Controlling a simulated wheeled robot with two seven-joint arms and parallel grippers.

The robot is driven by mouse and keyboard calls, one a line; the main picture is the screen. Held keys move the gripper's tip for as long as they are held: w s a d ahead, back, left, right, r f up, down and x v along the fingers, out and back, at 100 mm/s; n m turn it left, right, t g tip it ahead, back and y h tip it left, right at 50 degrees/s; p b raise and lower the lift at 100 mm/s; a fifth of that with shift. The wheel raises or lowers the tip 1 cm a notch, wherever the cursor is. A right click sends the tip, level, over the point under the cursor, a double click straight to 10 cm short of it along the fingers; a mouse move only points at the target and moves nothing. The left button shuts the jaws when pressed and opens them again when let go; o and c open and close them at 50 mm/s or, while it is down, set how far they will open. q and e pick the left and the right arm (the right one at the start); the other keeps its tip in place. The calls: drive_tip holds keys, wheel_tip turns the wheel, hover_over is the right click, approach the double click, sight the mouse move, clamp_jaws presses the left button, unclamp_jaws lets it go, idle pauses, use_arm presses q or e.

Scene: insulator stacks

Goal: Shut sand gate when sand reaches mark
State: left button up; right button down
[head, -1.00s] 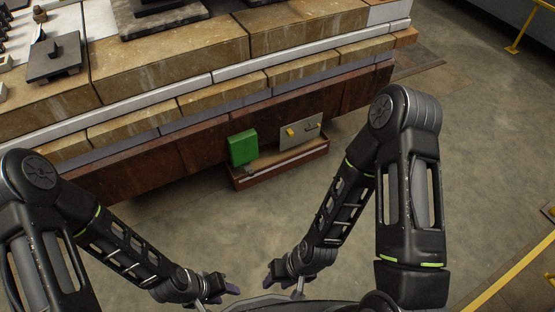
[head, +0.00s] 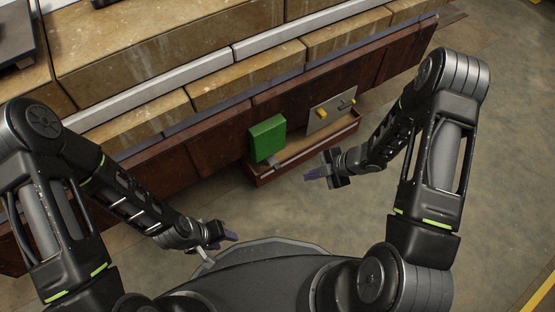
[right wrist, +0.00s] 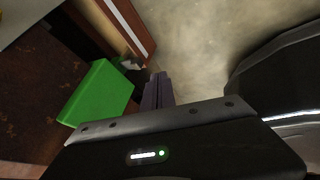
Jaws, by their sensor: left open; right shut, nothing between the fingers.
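A shallow reddish-brown tray (head: 305,152) stands low against the stone-faced base in the head view. On it are a green box (head: 267,138) and a grey panel (head: 330,111) with a yellow knob and a dark handle. No sand or mark can be made out. My right gripper (head: 316,174) is shut and empty, just in front of the tray. In the right wrist view its purple fingers (right wrist: 157,91) are together, right of the green box (right wrist: 97,93) and apart from it. My left gripper (head: 229,237) is open and empty, lower left, away from the tray.
The large stone base (head: 170,60) with a brown lower band fills the back and left. A dark block (head: 14,38) sits on its top at the left. The concrete floor (head: 500,150) is clear on the right.

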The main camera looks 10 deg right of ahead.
sight(277, 168)
use_arm(q)
drive_tip(key=shift+w+a+f, duration=0.1)
drive_tip(key=shift+w, duration=0.2)
use_arm(e)
drive_tip(key=shift+w+d+f+n, duration=0.1)
drive_tip(key=shift+w+d+n, duration=0.1)
drive_tip(key=shift+w+n, duration=0.1)
use_arm(q)
wheel_tip(277, 168, down, 6)
drive_tip(key=w+b, duration=0.1)
drive_tip(key=b, duration=0.5)
use_arm(e)
drive_tip(key=w+a+f, duration=0.6)
drive_tip(key=f, duration=0.2)
drive_tip(key=shift+w+a, duration=0.3)
drive_tip(key=shift+a, duration=0.1)
use_arm(q)
drive_tip(key=shift+f, duration=0.1)
